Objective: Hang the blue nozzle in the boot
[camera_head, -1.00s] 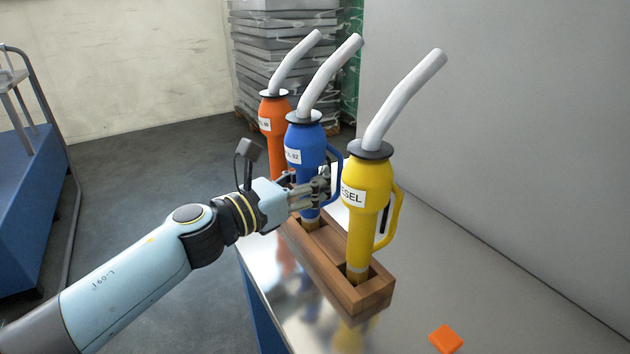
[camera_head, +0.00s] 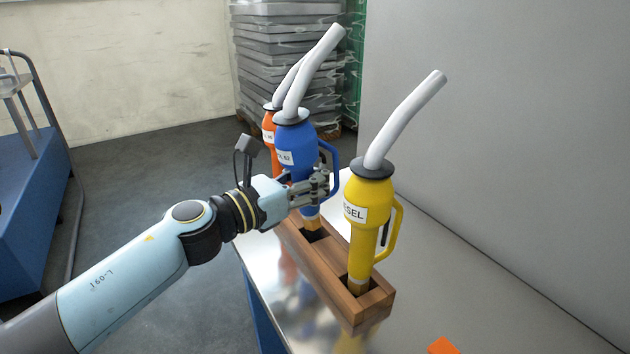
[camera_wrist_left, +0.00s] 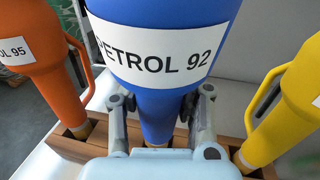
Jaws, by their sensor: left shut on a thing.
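The blue nozzle (camera_head: 299,140), with a white spout and a label reading PETROL 92, leans slightly left over the middle slot of the wooden holder (camera_head: 343,305). Its brown lower end is at the slot mouth; I cannot tell whether it is fully clear. My left gripper (camera_head: 322,184) is shut on the lower body of the blue nozzle. In the left wrist view the fingers (camera_wrist_left: 160,118) lie on both sides of the blue nozzle (camera_wrist_left: 165,75). My right gripper is not in view.
The yellow nozzle (camera_head: 367,210) stands in the front slot, close to the blue one. The orange nozzle (camera_head: 269,130) stands behind, partly hidden. The metal table (camera_head: 460,275) is mostly bare at right, with an orange piece (camera_head: 442,346) at the bottom edge. A grey wall (camera_head: 500,110) rises behind.

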